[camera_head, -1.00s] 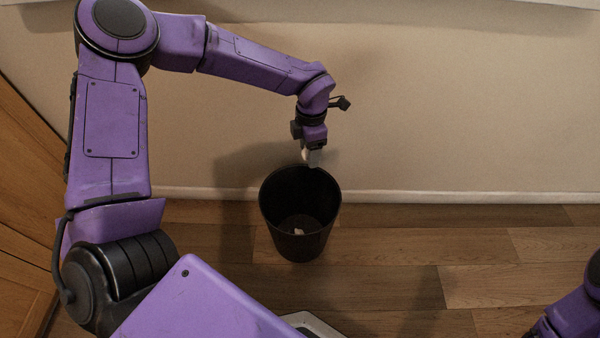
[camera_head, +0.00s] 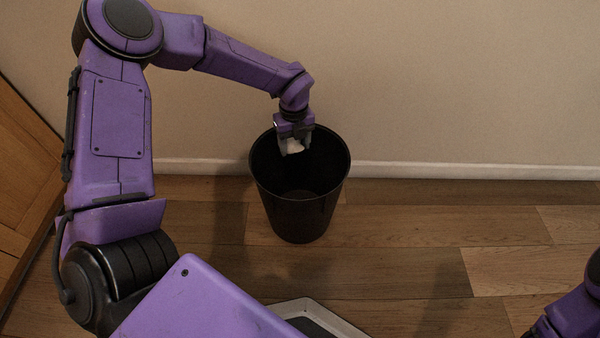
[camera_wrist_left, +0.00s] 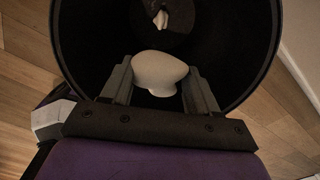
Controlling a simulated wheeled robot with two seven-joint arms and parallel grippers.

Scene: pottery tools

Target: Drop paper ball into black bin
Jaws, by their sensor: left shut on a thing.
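The paper ball (camera_head: 294,147) is a small white lump between the fingers of my left gripper (camera_head: 293,146), which is shut on it. The gripper points down at the far side of the black bin's opening. The black bin (camera_head: 298,215) stands upright on the floor by the wall. In the left wrist view the ball (camera_wrist_left: 158,70) sits between both fingers, with the bin's dark inside (camera_wrist_left: 100,40) beyond it. My right gripper is out of view; only part of that arm shows at the lower right.
A small white piece (camera_wrist_left: 160,18) lies inside the bin in the left wrist view. The wall with its white baseboard (camera_head: 450,171) is just behind the bin. A wooden cabinet (camera_head: 20,170) stands at the left. The wooden floor right of the bin is clear.

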